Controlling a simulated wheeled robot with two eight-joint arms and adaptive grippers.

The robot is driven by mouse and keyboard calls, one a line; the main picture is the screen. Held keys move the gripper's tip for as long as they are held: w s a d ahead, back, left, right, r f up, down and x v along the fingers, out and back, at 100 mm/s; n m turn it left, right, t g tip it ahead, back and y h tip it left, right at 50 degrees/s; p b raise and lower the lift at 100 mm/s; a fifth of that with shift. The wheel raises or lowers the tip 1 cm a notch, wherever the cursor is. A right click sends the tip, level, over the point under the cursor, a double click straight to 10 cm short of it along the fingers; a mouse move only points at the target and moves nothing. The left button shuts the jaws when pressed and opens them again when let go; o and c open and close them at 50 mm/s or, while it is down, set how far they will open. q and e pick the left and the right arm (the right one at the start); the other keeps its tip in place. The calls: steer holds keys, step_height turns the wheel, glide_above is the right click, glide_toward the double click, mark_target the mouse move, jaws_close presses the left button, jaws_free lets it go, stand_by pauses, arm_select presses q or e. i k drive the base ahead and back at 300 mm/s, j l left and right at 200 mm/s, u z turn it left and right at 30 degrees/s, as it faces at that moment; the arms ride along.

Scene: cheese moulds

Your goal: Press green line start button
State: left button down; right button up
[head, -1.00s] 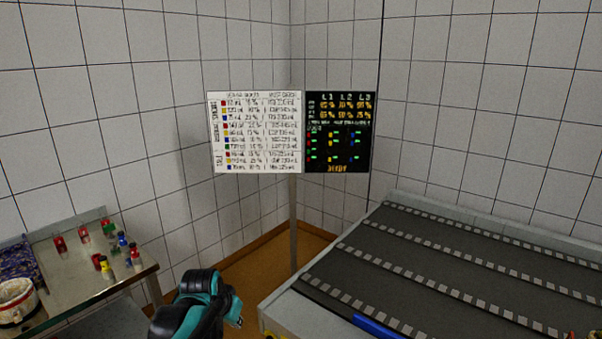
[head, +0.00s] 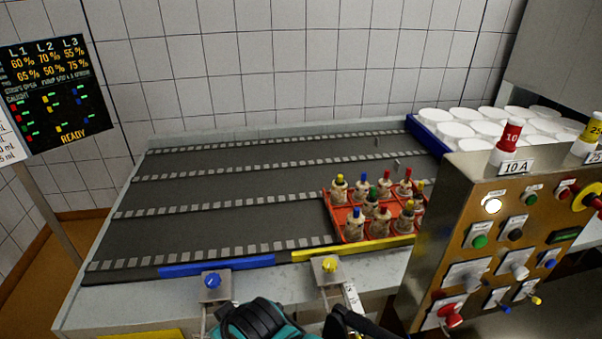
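A metal control panel (head: 447,225) stands at the right in the head view. Its round green button (head: 479,241) is at the left side, below a lit white button (head: 491,206). Nothing of mine touches the green button. A black and teal part of my arm, which looks like the left, shows at the bottom edge, left of and lower than the panel. Its fingers are not clear, so I cannot tell whether that gripper is open or shut. My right gripper is not clearly in view.
A dark conveyor table (head: 200,213) fills the middle, with a red crate (head: 350,232) of moulds with coloured tops. Blue (head: 211,282) and yellow (head: 330,265) knobs sit at its front edge. A red-capped container (head: 510,134) stands on the panel. A display (head: 55,95) reads READY.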

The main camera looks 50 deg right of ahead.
mark_target(480, 242)
steer(key=z, duration=2.95)
